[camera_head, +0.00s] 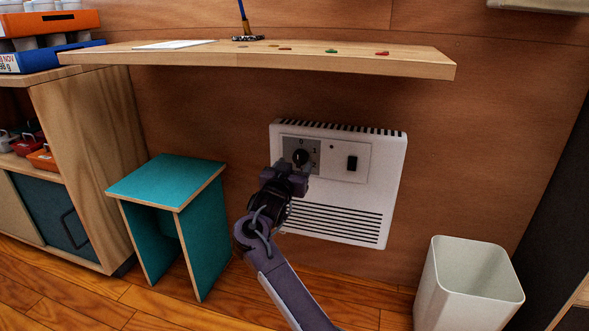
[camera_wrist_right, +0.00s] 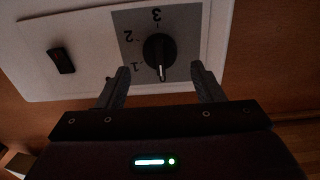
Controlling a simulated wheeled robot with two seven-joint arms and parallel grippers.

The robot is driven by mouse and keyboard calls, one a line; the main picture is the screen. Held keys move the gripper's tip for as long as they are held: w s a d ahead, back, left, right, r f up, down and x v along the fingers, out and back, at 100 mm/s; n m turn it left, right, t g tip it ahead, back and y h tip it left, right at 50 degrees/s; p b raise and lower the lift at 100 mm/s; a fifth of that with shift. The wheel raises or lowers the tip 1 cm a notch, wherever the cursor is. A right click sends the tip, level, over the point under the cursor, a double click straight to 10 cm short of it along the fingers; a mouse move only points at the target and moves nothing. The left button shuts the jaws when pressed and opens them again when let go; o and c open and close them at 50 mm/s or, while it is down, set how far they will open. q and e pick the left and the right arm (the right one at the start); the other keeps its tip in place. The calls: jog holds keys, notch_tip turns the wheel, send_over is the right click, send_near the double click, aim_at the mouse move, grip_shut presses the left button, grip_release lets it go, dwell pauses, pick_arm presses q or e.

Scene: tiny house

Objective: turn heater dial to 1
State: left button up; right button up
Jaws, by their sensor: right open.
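The white heater (camera_head: 335,205) is fixed to the wooden wall below the shelf. Its black round dial (camera_head: 300,157) sits on a grey panel; 0 shows above it and 1 to its right. In the right wrist view the picture is upside down, and the dial (camera_wrist_right: 158,50) has its white pointer mark facing down, away from 3 and not at 1. The 0 is not visible there. My right gripper (camera_head: 290,171) is open in front of the dial; in its wrist view the open fingers (camera_wrist_right: 160,71) lie on either side of the dial's lower part, apart from it. My left gripper is out of view.
A black switch (camera_head: 352,163) is right of the dial. A wooden shelf (camera_head: 270,58) juts out above the heater. A teal stool (camera_head: 168,182) stands to the left, and a white bin (camera_head: 466,285) to the lower right.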

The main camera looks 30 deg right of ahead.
aim_at(298, 160)
jog(key=shift+b+x, duration=0.75)
jog(key=shift+x, duration=1.15)
jog(key=c, duration=1)
